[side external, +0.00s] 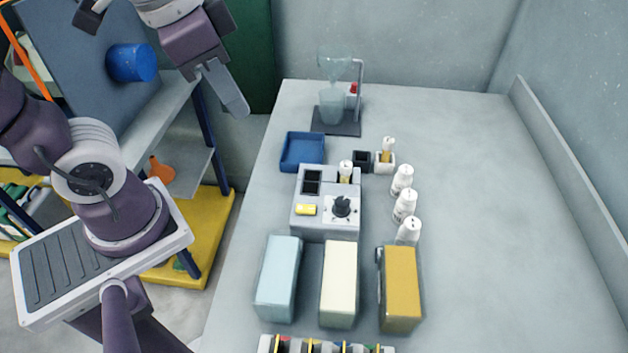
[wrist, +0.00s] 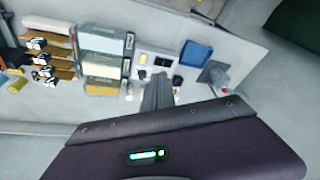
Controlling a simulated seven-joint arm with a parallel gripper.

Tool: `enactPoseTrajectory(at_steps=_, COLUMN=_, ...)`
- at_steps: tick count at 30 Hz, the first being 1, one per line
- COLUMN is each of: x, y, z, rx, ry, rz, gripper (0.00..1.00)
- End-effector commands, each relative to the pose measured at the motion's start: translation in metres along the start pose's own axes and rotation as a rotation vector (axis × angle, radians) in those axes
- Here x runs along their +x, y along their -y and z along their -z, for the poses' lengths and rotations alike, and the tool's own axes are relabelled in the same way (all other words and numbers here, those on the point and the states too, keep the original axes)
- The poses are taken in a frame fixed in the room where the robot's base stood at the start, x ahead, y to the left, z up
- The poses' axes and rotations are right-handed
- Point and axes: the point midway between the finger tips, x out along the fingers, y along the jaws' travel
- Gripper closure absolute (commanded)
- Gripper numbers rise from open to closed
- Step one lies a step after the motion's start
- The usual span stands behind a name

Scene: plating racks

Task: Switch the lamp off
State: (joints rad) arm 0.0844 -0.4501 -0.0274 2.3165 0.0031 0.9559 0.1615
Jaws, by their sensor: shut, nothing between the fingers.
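A grey control box (side external: 312,222) stands on the bench, with a black knob (side external: 342,206), a yellow rectangular piece (side external: 306,210) and two dark square openings on its top. No separate lamp stands out; I cannot tell whether the yellow piece is the lamp or its switch, or whether it is lit. The box also shows in the wrist view (wrist: 153,72), partly hidden behind my fingers. My gripper (side external: 238,106) is shut and empty, high up and to the left of the box, apart from it. Its closed fingers also show in the wrist view (wrist: 157,92).
A blue tray (side external: 302,151) and a stand with glassware (side external: 336,119) lie behind the box. White bottles (side external: 404,206) stand to its right. Light blue (side external: 278,280), cream (side external: 340,283) and ochre (side external: 402,287) blocks stand in front. The bench's right side is clear.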

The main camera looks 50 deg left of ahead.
Motion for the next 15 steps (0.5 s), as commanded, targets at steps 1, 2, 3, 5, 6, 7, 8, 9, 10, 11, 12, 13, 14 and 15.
enactPoseTrajectory(at_steps=1, x=0.008, y=-0.006, z=0.015, rx=0.083, ry=0.056, rz=-0.021, gripper=1.00)
enactPoseTrajectory(at_steps=2, x=0.013, y=-0.009, z=0.023, rx=0.136, ry=0.086, rz=-0.033, gripper=1.00)
enactPoseTrajectory(at_steps=3, x=0.021, y=-0.015, z=0.033, rx=0.204, ry=0.124, rz=-0.050, gripper=1.00)
enactPoseTrajectory(at_steps=5, x=0.033, y=-0.023, z=0.046, rx=0.297, ry=0.175, rz=-0.076, gripper=1.00)
enactPoseTrajectory(at_steps=6, x=0.040, y=-0.029, z=0.052, rx=0.350, ry=0.205, rz=-0.092, gripper=1.00)
enactPoseTrajectory(at_steps=7, x=0.046, y=-0.033, z=0.057, rx=0.385, ry=0.222, rz=-0.103, gripper=1.00)
enactPoseTrajectory(at_steps=8, x=0.051, y=-0.036, z=0.060, rx=0.414, ry=0.239, rz=-0.113, gripper=1.00)
enactPoseTrajectory(at_steps=9, x=0.056, y=-0.040, z=0.064, rx=0.449, ry=0.258, rz=-0.124, gripper=1.00)
enactPoseTrajectory(at_steps=10, x=0.060, y=-0.043, z=0.066, rx=0.468, ry=0.268, rz=-0.131, gripper=1.00)
enactPoseTrajectory(at_steps=11, x=0.062, y=-0.044, z=0.067, rx=0.485, ry=0.276, rz=-0.137, gripper=1.00)
enactPoseTrajectory(at_steps=12, x=0.065, y=-0.046, z=0.069, rx=0.499, ry=0.283, rz=-0.142, gripper=1.00)
enactPoseTrajectory(at_steps=13, x=0.066, y=-0.047, z=0.070, rx=0.505, ry=0.286, rz=-0.144, gripper=1.00)
enactPoseTrajectory(at_steps=14, x=0.067, y=-0.048, z=0.070, rx=0.510, ry=0.288, rz=-0.145, gripper=1.00)
enactPoseTrajectory(at_steps=15, x=0.067, y=-0.048, z=0.070, rx=0.512, ry=0.289, rz=-0.146, gripper=1.00)
